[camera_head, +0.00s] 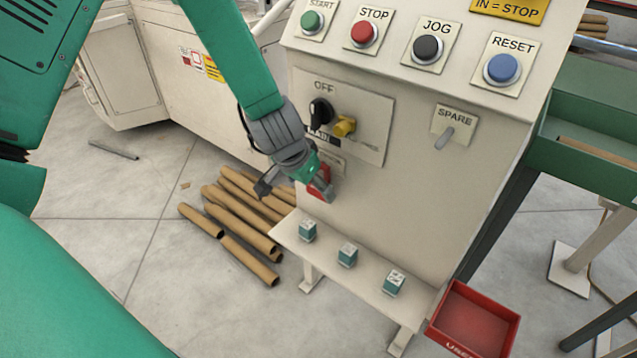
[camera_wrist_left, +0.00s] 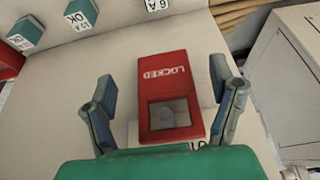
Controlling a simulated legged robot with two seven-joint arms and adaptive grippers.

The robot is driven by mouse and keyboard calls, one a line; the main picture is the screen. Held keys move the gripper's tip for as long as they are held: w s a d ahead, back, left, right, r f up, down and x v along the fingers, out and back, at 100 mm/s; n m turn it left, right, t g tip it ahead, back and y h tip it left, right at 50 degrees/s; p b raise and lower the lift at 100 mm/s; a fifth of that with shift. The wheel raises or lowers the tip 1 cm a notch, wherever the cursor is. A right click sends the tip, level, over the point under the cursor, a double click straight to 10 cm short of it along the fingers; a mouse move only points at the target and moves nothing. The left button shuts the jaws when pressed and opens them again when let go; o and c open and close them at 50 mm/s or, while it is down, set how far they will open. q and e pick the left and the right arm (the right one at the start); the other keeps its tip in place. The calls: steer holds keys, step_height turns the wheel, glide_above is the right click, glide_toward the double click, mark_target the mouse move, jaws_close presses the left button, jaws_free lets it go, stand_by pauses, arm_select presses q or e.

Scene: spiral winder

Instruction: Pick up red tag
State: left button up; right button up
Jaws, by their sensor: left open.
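The red tag (camera_wrist_left: 165,68), marked LOCKED and with a square window at one end, is on the front of the pale panel. A round grey knob or peg shows through the window. In the head view the red tag (camera_head: 319,181) is partly hidden by my left gripper (camera_head: 296,189), just below the OFF switch plate. In the left wrist view, my left gripper (camera_wrist_left: 162,82) is open, with one finger on each side of the tag. A gap shows on both sides. My right gripper is in neither view.
Three teal labelled blocks (camera_head: 347,255) stand on a narrow shelf (camera_head: 285,237) below the tag. A red bin (camera_head: 480,318) is at the shelf's right end. A black switch (camera_head: 320,110) and yellow key piece (camera_head: 344,126) stick out above. Cardboard tubes (camera_head: 240,215) lie on the floor.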

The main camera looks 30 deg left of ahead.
mark_target(318, 196)
arm_select(q)
steer(key=w, duration=0.2)
steer(key=shift+w+f, duration=0.25)
steer(key=shift+w, duration=0.15)
steer(key=shift+f+b, duration=0.45)
steer(key=shift+b, duration=0.1)
steer(key=shift+r, duration=0.1)
steer(key=c, duration=1.3)
steer(key=shift+o, duration=0.2)
